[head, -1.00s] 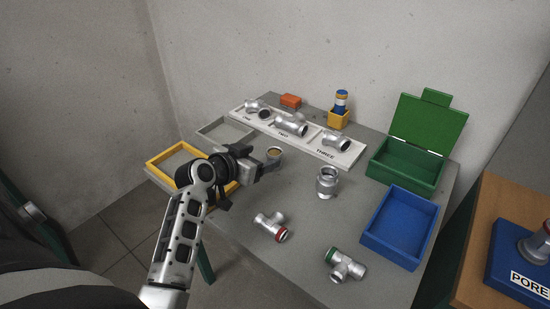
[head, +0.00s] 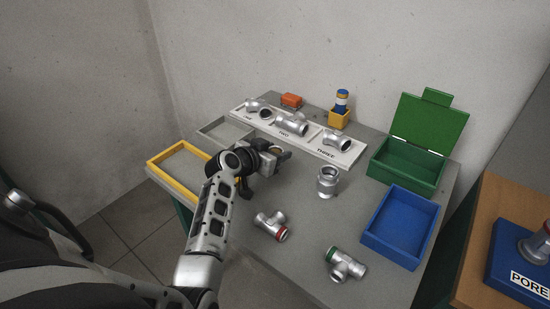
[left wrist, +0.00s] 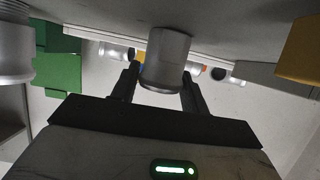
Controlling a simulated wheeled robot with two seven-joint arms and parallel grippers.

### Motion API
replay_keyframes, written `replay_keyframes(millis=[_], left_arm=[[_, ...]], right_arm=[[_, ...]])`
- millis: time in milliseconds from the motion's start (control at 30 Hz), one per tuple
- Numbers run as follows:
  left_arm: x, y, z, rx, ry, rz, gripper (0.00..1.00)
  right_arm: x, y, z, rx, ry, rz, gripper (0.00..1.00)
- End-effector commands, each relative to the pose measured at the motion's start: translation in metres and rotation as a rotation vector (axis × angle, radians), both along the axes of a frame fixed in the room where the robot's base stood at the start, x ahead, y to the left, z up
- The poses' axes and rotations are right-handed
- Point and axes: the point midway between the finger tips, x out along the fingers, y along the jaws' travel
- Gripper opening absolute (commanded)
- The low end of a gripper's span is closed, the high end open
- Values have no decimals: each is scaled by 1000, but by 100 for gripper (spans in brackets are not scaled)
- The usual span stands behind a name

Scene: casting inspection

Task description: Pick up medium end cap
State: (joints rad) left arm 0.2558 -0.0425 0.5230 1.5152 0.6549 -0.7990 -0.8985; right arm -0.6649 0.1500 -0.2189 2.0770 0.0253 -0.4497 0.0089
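A short grey metal cylinder, apparently the medium end cap (left wrist: 165,60), stands on the grey table and shows between the fingers in the left wrist view, which is upside down. My left gripper (left wrist: 160,82) has one finger on each side of it, close to its walls. In the head view my left gripper (head: 280,157) is low over the table's middle-left and largely hides the cap. My right gripper is not in view.
A metal coupling (head: 328,181) stands right of the gripper. A red-ringed tee (head: 270,226) and a green-ringed tee (head: 345,264) lie in front. A white labelled tray (head: 352,158) with fittings is behind. Yellow (head: 163,168), blue (head: 376,240) and green (head: 405,180) containers stand around.

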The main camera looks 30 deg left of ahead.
Motion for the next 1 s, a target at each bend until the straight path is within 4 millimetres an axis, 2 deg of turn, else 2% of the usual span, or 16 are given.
replay_keyframes(millis=[33, 100, 333, 433, 800, 1000], left_arm=[[0, 0, 0, 0, 0, 0, 30], [0, 0, 0, 0, 0, 0, 13], [0, 0, 2, 1, -3, 1, 13], [0, 1, 9, 4, -5, -1, 13], [0, 1, 78, 6, -6, 0, 13], [0, 1, 99, 3, -5, 0, 13]], right_arm=[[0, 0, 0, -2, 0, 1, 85], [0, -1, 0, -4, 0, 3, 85], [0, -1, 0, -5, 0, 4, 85], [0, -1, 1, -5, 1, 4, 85], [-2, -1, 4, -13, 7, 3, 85], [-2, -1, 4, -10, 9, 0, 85]])
